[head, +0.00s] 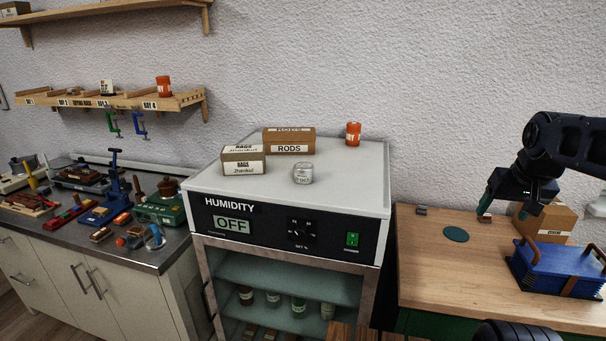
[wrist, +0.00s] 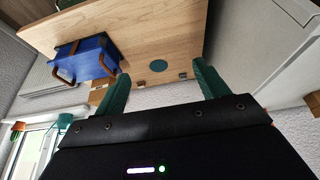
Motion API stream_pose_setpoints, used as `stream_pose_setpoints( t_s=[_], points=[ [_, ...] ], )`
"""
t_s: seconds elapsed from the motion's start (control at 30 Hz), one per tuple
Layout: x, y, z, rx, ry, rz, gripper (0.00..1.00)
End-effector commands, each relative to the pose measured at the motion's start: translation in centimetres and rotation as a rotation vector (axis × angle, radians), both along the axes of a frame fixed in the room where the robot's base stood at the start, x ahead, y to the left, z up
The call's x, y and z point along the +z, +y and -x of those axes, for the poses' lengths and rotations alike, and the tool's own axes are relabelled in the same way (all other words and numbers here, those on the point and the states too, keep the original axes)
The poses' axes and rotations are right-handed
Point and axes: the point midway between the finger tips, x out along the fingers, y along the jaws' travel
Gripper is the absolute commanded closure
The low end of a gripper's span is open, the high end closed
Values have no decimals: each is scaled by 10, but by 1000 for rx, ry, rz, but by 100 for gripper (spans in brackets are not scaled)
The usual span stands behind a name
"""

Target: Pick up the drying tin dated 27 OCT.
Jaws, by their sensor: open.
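A small silvery tin (head: 303,173) with a pale label stands on the white top of the humidity cabinet (head: 345,197), near its middle. The label's small print looks like a date but is too small for me to read surely. My gripper (head: 508,212) is over the wooden table to the right of the cabinet, well apart from the tin. In the wrist view my gripper (wrist: 161,70) has its two green fingers spread with nothing between them. The tin does not show clearly in the wrist view.
Two cardboard boxes, RODS (head: 289,146) and RAGS (head: 243,160), and an orange tin (head: 353,134) share the cabinet top. A blue case (head: 556,268) and a cardboard box (head: 550,219) are on the table (head: 440,275). A shelf (head: 130,99) holds another orange tin (head: 163,86).

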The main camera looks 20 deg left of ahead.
Motion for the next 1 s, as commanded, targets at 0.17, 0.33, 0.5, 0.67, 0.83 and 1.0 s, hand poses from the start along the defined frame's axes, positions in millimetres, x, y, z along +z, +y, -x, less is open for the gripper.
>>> stream_pose_setpoints(
  t_s=[0.17, 0.33, 0.5, 0.67, 0.83, 1.0],
  points=[
    [0, 0, 0, 0, 0, 0, 21],
    [0, 0, 0, 1, 0, 0, 21],
    [10, 9, -12, 47, 17, 11, 21],
    [33, 36, -41, 171, 65, 43, 21],
    [57, 76, -76, 325, 121, 84, 21],
    [76, 125, -108, 482, 172, 126, 21]
  ],
)
